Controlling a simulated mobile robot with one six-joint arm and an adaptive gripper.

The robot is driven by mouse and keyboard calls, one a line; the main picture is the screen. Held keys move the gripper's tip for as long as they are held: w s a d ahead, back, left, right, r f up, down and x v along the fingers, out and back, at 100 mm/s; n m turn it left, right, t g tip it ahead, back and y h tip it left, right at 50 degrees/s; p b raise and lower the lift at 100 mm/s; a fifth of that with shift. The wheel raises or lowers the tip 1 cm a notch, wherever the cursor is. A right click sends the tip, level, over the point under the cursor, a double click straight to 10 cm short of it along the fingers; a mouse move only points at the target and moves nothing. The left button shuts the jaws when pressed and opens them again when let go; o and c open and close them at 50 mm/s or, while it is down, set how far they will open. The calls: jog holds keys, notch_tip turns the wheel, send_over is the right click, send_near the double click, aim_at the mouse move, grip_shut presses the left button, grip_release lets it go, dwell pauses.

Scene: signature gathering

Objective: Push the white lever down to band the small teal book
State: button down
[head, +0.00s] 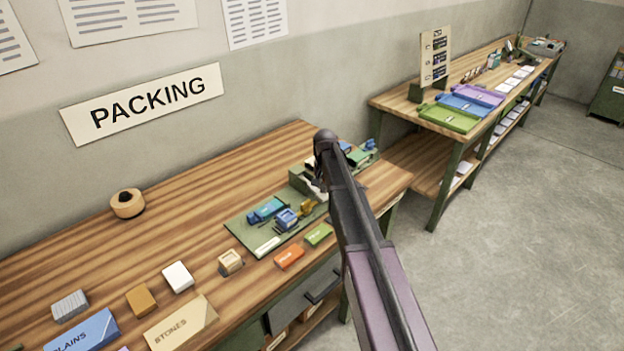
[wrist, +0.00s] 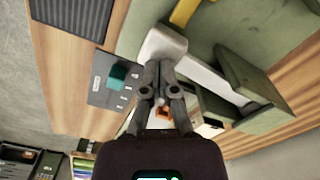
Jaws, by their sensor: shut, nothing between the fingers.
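In the wrist view, a white lever (wrist: 210,80) with a rounded white end (wrist: 163,44) runs along a green machine (wrist: 245,75). My gripper (wrist: 159,72) is shut and empty, its tips close to the rounded end; I cannot tell whether they touch. In the head view, my gripper (head: 325,160) is over the green machine (head: 300,183), and my arm hides much of it. A teal item (head: 265,210) lies on the green mat (head: 240,226). A teal block (wrist: 117,77) shows on a grey panel in the wrist view. I cannot tell whether either is the small teal book.
An orange block (head: 289,257) and a green block (head: 319,235) lie at the bench's front edge. A tape roll (head: 127,203) stands at the back left. The bench (head: 180,235) has bare wood between. A second bench (head: 400,100) with coloured trays stands behind.

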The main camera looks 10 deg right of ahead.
jog(key=shift+r, duration=0.15)
notch_tip(320, 180, up, 9)
jog(key=p, duration=0.9)
dwell(0.4)
dwell(0.4)
jog(key=s+f+n, duration=0.1)
jog(key=s+n, duration=0.3)
jog(key=s, duration=2.5)
jog(key=shift+n+b, duration=0.35)
jog(key=shift+n, duration=0.05)
jog(key=shift+a, duration=0.1)
